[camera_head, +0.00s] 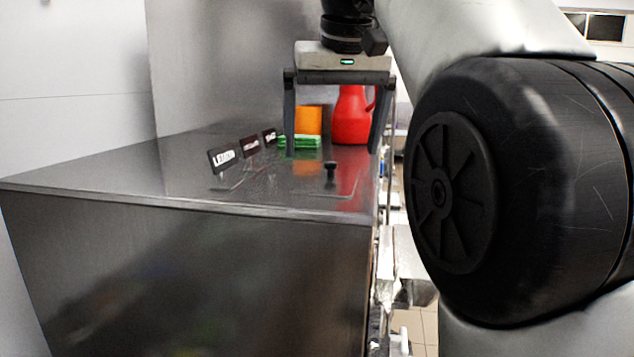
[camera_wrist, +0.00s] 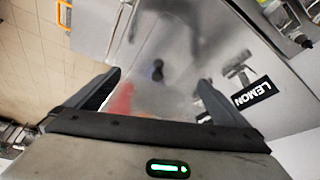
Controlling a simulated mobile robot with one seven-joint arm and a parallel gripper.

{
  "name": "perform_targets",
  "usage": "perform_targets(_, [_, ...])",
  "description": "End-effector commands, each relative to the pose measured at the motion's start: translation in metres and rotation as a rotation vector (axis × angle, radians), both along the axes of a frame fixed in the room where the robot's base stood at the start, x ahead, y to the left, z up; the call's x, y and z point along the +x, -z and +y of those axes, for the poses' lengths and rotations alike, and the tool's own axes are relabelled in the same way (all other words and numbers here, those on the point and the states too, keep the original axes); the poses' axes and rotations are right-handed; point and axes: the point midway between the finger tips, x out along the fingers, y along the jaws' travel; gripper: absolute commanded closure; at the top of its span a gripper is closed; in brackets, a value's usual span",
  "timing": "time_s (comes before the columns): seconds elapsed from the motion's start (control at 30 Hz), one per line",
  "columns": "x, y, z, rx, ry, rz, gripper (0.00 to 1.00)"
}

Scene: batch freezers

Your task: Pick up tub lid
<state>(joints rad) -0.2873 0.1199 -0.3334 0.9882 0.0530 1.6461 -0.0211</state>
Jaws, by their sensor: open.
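The tub lid (camera_head: 345,187) looks like a flat, shiny panel set in the steel counter top, with a small black knob (camera_head: 331,172) standing up from it. Its edges are hard to make out against the steel. The knob also shows in the wrist view (camera_wrist: 157,70), roughly midway between the fingers. My gripper (camera_head: 331,152) is open and empty, pointing down above the counter with one finger to each side of the knob in the picture. The fingers appear to be above the lid and are not closed on the knob.
A black "LEMON" sign (camera_head: 222,159) stands left of the lid, with more signs (camera_head: 250,146) behind it. A red jug (camera_head: 352,118), an orange container (camera_head: 308,119) and a green item (camera_head: 300,141) stand behind. The counter's (camera_head: 110,180) left front is clear.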

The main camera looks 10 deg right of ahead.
Motion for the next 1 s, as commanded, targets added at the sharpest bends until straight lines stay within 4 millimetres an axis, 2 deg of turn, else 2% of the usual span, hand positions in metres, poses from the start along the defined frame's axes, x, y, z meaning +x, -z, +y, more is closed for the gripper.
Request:
perform_targets(0.1, [0.009,0.018,0.000,0.000,-0.001,0.004,0.00])
perform_targets(0.27, [0.018,0.038,0.000,0.000,-0.001,0.002,0.00])
perform_targets(0.57, [0.021,0.042,0.000,0.000,-0.001,0.001,0.00])
perform_targets(0.6, [0.021,0.042,0.000,0.000,-0.001,0.001,0.02])
perform_targets(0.83, [0.021,0.042,0.000,0.000,-0.001,0.001,0.40])
perform_targets(1.0, [0.021,0.043,0.000,0.000,-0.001,0.002,0.41])
